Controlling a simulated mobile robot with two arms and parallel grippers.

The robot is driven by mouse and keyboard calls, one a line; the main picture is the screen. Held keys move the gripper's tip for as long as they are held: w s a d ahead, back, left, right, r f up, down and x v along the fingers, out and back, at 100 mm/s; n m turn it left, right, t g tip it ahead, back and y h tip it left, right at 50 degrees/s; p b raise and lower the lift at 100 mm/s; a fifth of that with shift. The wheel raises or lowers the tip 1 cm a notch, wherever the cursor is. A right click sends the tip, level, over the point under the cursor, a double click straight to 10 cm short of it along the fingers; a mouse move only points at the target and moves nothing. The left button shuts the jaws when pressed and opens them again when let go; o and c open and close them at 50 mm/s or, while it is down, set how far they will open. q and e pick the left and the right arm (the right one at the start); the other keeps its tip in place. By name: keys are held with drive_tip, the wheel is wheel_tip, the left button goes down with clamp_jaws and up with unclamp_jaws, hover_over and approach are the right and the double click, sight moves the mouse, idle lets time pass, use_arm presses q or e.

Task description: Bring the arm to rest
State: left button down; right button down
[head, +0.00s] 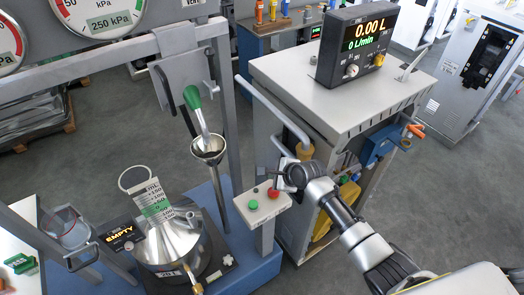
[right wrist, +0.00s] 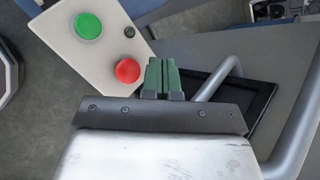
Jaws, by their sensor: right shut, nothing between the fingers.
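My right arm (head: 345,215) reaches in from the lower right. Its gripper (head: 281,178) is beside a small control box (head: 254,208) with a green button (head: 253,205) and a red button (head: 273,193). In the right wrist view the green fingers (right wrist: 160,72) are closed together with nothing between them. Their tips show just right of the red button (right wrist: 127,70); whether they touch it I cannot tell. The green button (right wrist: 89,25) is farther up and left. My left gripper is not in view.
A grey dispenser cabinet (head: 290,75) with a bent pipe stands close to the gripper; its display (head: 356,45) reads 0.00 L. A steel vessel (head: 172,245) with an EMPTY sign stands on a blue base at left, near a funnel (head: 207,148). Open floor (head: 440,190) lies to the right.

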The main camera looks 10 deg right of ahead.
drive_tip(key=shift+s, duration=0.1)
drive_tip(key=s+d+r+n+g+h, duration=0.1)
drive_tip(key=s+r+n+h, duration=0.1)
drive_tip(key=s+n, duration=0.75)
drive_tip(key=s+d+r+n+g+h, duration=0.15)
drive_tip(key=s+n, duration=0.45)
drive_tip(key=s, duration=0.7)
drive_tip(key=s+d+r+n+g+h, duration=0.1)
drive_tip(key=s+d+r+n+g, duration=0.15)
drive_tip(key=s+n, duration=0.65)
drive_tip(key=s+a+f+m+b, duration=0.2)
drive_tip(key=f+b, duration=0.6)
drive_tip(key=f, duration=2.6)
drive_tip(key=s+d+f+g+b, duration=0.1)
drive_tip(key=s+d+f+b, duration=0.1)
drive_tip(key=s+f, duration=0.6)
drive_tip(key=s+d+f+b, duration=0.1)
drive_tip(key=s+f+b, duration=0.3)
drive_tip(key=s+f, duration=0.5)
wheel_tip(320, 180, down, 5)
drive_tip(key=shift+d+f+n+g+b, duration=0.1)
drive_tip(key=shift+d+n+g+b, duration=0.2)
drive_tip(key=shift+d+n+g, duration=0.1)
drive_tip(key=shift+s, duration=0.1)
